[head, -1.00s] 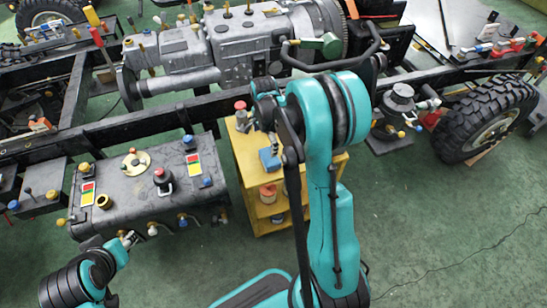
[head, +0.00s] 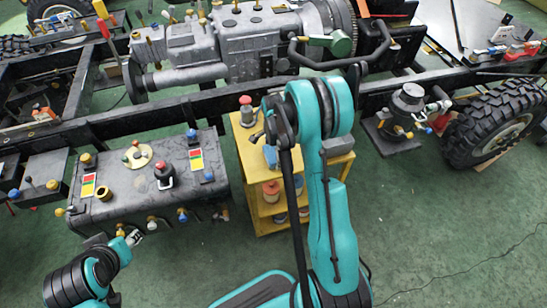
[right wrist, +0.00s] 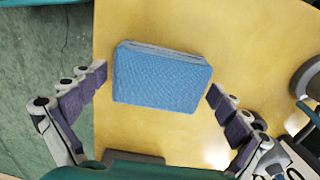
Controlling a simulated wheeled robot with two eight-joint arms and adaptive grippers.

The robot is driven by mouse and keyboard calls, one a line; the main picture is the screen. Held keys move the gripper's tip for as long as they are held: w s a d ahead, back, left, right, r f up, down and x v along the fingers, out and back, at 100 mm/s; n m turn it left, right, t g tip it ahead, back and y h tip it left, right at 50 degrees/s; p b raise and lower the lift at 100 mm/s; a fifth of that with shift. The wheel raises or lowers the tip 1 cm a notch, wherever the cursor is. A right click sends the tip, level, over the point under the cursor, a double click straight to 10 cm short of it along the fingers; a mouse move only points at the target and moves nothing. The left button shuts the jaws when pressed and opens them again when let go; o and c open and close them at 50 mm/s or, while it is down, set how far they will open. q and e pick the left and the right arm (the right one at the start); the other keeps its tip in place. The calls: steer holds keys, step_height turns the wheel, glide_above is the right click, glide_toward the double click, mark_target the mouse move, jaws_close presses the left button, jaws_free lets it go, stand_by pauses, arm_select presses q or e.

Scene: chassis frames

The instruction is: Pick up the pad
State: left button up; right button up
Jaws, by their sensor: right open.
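The pad is a blue, cloth-textured block that lies on a yellow surface in the right wrist view (right wrist: 162,78). In the head view, part of the blue pad (head: 270,157) shows on the yellow cart's top, beside my right arm. My right gripper (right wrist: 158,84) is open. Its two purple-padded fingers stand on either side of the pad, with gaps between them and it. In the head view my right arm largely hides this gripper. My left gripper (head: 134,238) is at the lower left, away from the pad, and too small to read.
The yellow cart (head: 244,160) has a red-topped jar (head: 246,111) on top and containers on a lower shelf. The black chassis rail (head: 190,108) runs behind it. A grey tank (head: 125,205) stands left.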

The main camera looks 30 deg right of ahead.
steer(key=shift+r, duration=0.1)
steer(key=c, duration=1)
steer(key=shift+r+p, duration=0.3)
steer(key=shift+r, duration=0.25)
steer(key=r+p, duration=0.1)
steer(key=r, duration=0.1)
steer(key=s+r+p, duration=0.1)
steer(key=r, duration=0.1)
steer(key=shift+d, duration=0.1)
steer(key=s+d+r+p, duration=0.3)
steer(key=s+r, duration=0.3)
steer(key=s, duration=0.4)
steer(key=shift+s, duration=0.15)
